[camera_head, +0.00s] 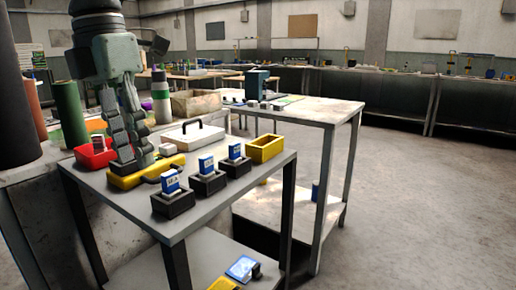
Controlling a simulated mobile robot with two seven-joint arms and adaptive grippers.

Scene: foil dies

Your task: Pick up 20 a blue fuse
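Three blue fuses with white labels stand upright in separate dark holders on the near grey table (218,208). They are the left fuse (170,182), the middle fuse (206,165) and the right fuse (235,151). The labels are too small for me to read surely, so I cannot tell which is 20 A. My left gripper (135,160) points down over the table's left part, left of the fuses and apart from them. My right gripper is not in view.
A red bin (95,154), a white handled case (192,135) and a yellow bin (265,148) stand around. A blue item (242,268) is on the lower shelf. The floor at right is clear.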

